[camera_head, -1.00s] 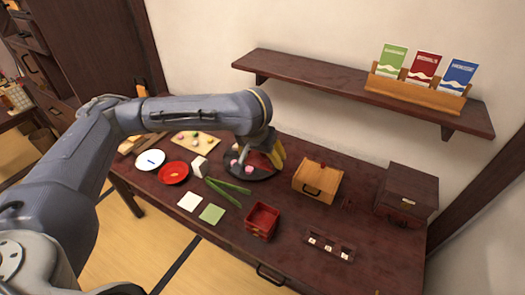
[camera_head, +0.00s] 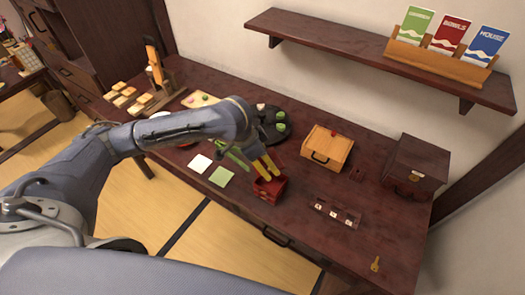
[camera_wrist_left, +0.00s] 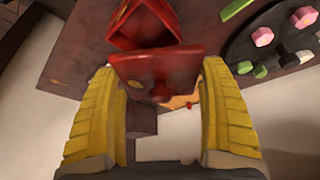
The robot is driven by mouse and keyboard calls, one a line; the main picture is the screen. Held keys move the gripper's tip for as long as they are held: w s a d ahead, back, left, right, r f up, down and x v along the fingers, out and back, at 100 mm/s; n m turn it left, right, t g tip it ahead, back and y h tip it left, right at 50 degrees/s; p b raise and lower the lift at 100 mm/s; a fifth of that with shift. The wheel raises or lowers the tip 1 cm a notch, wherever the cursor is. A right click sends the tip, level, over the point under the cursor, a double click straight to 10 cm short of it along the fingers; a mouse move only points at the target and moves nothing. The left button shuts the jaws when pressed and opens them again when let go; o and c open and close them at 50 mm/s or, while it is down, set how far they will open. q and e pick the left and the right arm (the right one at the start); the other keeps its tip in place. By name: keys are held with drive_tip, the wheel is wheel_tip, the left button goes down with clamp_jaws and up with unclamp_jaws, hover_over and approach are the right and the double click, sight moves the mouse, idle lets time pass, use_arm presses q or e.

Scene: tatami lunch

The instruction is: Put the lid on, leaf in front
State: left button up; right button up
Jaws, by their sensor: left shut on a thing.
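The open red box (camera_head: 268,190) stands near the front edge of the table. My left gripper (camera_head: 266,165) is shut on the red lid (camera_head: 279,157) just above and behind the box. In the left wrist view the square lid (camera_wrist_left: 155,64) sits tilted between the two yellow fingers of the left gripper (camera_wrist_left: 160,72). The box (camera_wrist_left: 118,18) shows beyond it with its inside open, and the lid overlaps its near part. My right gripper is not in view.
A dark round tray (camera_head: 262,135) with sweets lies behind the gripper. A wooden box (camera_head: 324,150) stands to the right, a dark chest (camera_head: 412,168) at far right. A small tile rack (camera_head: 335,216) and a key (camera_head: 375,263) lie at front right.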

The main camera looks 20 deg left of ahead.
sight(262, 161)
use_arm(q)
drive_tip(key=m, duration=0.1)
drive_tip(key=f+m+g, duration=0.1)
drive_tip(key=m, duration=0.1)
drive_tip(key=d+m+h, duration=0.1)
drive_tip(key=shift+s+f+m+g, duration=0.15)
drive_tip(key=shift+s+m+g, duration=0.15)
drive_tip(key=shift+m, duration=0.1)
drive_tip(key=m, duration=0.1)
drive_tip(key=m+g, duration=0.1)
drive_tip(key=m, duration=0.1)
drive_tip(key=shift+d, duration=0.4)
drive_tip(key=m+g, duration=0.1)
drive_tip(key=m, duration=0.2)
drive_tip(key=shift+d, duration=0.15)
drive_tip(key=shift+f, duration=2.25)
drive_tip(key=shift+f, duration=0.8)
drive_tip(key=o, duration=1.1)
drive_tip(key=shift+o, duration=0.2)
drive_tip(key=v, duration=1.2)
drive_tip(key=shift+w, duration=0.2)
